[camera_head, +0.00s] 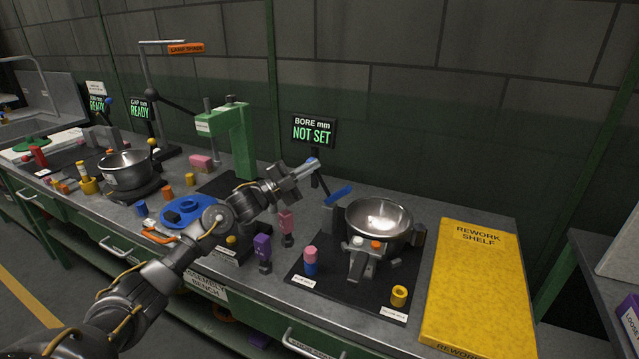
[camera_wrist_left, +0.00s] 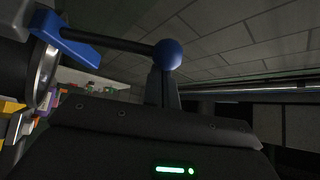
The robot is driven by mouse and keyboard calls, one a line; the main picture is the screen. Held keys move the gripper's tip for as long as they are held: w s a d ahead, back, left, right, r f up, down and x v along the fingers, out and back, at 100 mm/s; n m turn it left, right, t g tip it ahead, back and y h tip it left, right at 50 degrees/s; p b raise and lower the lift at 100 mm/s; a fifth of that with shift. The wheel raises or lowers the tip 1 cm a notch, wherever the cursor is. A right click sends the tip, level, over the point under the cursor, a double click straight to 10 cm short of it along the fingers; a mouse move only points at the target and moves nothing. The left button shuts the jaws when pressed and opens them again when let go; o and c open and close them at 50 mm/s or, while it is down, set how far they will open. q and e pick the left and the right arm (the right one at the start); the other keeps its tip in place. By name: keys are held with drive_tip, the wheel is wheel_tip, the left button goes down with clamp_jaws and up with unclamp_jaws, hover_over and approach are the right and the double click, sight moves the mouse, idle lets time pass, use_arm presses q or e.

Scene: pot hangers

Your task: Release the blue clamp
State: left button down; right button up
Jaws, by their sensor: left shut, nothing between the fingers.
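The blue clamp has a blue bar (camera_head: 338,195) beside the metal bowl (camera_head: 379,220) at the bore station, and a dark rod ending in a blue ball knob (camera_head: 313,161). In the left wrist view the knob (camera_wrist_left: 168,54) is near the middle, with the rod running left to the blue bar (camera_wrist_left: 68,40). My left gripper (camera_head: 308,168) is shut and empty, with its tips right at the knob. I cannot tell whether they touch it. The closed fingers (camera_wrist_left: 167,88) point up at the knob in the wrist view. My right gripper is out of view.
A screen (camera_head: 314,131) behind the clamp reads "BORE mm NOT SET". A yellow rework shelf (camera_head: 479,290) lies right of the bowl. A green press (camera_head: 236,140) stands behind my arm.

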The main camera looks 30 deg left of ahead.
use_arm(q)
drive_tip(key=shift+a+f+n+t+b, duration=0.4)
drive_tip(key=shift+a+n+t+b, duration=0.1)
drive_tip(key=shift+a+n+t, duration=0.35)
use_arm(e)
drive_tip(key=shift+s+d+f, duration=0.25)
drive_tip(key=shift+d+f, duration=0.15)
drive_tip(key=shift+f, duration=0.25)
